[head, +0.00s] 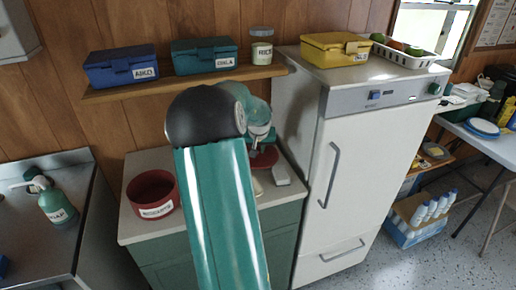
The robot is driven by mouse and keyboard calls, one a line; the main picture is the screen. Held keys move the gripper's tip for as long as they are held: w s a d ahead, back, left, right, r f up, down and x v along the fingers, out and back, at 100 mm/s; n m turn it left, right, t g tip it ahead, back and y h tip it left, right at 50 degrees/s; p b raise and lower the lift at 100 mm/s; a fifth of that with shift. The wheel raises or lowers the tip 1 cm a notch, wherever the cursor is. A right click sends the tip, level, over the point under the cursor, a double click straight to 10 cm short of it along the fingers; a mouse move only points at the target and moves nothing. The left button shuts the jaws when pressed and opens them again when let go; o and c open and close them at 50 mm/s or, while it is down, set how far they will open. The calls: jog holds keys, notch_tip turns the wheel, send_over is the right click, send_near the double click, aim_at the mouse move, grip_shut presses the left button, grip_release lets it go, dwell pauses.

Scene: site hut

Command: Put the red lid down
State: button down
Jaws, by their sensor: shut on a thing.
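The red lid (266,158) shows in the head view just right of my arm, low over the back of the cabinet's countertop. My gripper (262,142) is right above it and shut on it. My arm hides the left part of the lid and most of the fingers. I cannot tell whether the lid touches the countertop. A red round pot (152,192) with a white label stands on the countertop at the left, apart from the lid.
The countertop (142,160) also holds a small white block (281,174). A wooden shelf (130,90) above carries a blue box (122,67), a teal box (204,55) and a jar (262,47). A white fridge (365,150) stands close on the right.

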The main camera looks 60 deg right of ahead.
jog(key=shift+f, duration=0.4)
jog(key=shift+f, duration=0.2)
jog(key=c, duration=1.3)
grip_release()
jog(key=shift+r, duration=0.3)
jog(key=v, duration=1.2)
jog(key=shift+s+r, duration=0.1)
jog(key=shift+r, duration=0.2)
